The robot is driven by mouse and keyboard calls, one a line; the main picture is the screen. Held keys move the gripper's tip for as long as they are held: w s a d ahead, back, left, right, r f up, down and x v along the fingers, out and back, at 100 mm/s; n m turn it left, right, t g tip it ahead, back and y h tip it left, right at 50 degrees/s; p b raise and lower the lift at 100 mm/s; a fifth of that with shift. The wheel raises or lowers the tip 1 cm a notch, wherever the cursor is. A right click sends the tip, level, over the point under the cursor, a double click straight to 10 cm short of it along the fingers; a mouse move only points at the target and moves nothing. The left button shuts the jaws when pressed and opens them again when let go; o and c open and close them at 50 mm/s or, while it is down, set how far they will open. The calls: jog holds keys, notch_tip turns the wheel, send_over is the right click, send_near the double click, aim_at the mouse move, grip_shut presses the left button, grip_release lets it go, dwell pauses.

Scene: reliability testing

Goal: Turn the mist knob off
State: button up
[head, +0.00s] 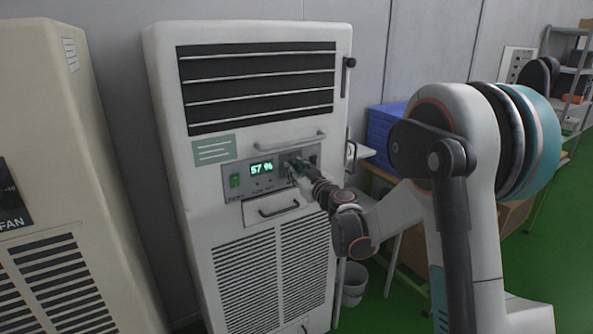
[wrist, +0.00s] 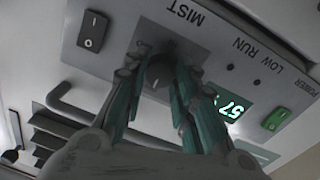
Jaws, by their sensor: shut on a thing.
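The mist knob (wrist: 158,72) is a dark round knob on the grey control panel, under the label MIST in the wrist view, where the picture is turned over. My gripper (wrist: 160,78) has its teal and grey fingers on either side of the knob and is shut on it. In the head view my gripper (head: 297,170) reaches the right part of the panel (head: 243,195) and hides the knob there. I cannot tell which setting the knob points to.
The panel has a green 57 % display (head: 262,168), a green power switch (wrist: 276,117) and a black rocker switch (wrist: 93,30). A handle (head: 290,143) runs above the panel and a drawer handle (head: 279,209) sits below. A beige cabinet (head: 50,120) stands at left.

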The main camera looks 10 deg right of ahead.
jog(key=o, duration=1.1)
jog(key=shift+s, duration=0.1)
jog(key=v, duration=1.2)
jog(key=shift+a, duration=0.1)
